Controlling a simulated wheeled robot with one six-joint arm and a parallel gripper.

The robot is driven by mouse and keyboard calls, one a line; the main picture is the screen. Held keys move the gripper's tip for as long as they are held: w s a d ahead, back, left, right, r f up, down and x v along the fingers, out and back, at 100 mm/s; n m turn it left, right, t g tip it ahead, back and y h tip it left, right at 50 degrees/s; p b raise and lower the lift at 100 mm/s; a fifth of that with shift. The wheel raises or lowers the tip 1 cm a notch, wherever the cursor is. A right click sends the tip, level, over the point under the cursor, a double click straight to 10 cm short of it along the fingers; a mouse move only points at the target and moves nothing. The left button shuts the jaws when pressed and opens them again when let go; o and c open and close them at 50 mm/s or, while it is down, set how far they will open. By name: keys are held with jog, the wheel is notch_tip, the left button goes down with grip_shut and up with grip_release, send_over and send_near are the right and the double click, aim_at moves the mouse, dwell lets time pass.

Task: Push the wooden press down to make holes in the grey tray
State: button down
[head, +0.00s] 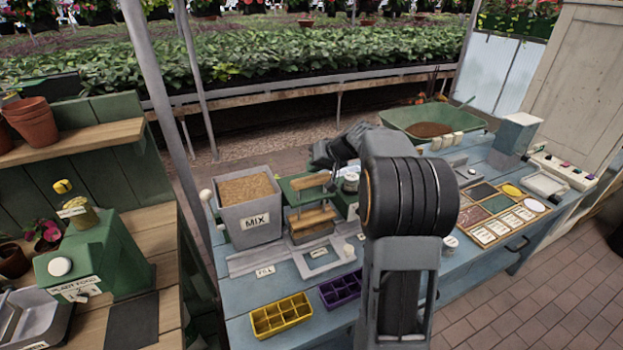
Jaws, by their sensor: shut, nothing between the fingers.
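The press stands on the blue bench right of the MIX bin, with a green frame and wooden plates (312,217) one above the other. A grey tray (310,236) appears to sit under the lower plate; its inside is too small to make out. My gripper (321,156) is shut and empty, just above the top of the press. I cannot tell whether it touches the press. My arm's large dark joint hides the bench right of the press.
The grey MIX bin (247,208) holds brown soil. A yellow cell tray (281,316) and a purple cell tray (341,290) lie at the bench front. A green wheelbarrow (432,118) stands behind. A label board (497,212) lies right of my arm.

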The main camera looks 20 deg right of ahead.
aim_at(313, 178)
jog(key=shift+f+b, duration=0.2)
jog(key=shift+b, duration=0.1)
jog(key=shift+f+b, duration=0.25)
jog(key=shift+b, duration=0.15)
jog(key=shift+f+b, duration=1.85)
jog(key=shift+b, duration=0.1)
dwell(1.8)
jog(key=shift+r, duration=0.15)
jog(key=shift+r+p, duration=1.25)
jog(key=shift+r, duration=0.9)
jog(key=shift+r, duration=0.15)
jog(key=shift+r+p, duration=1.55)
jog(key=shift+r, duration=0.8)
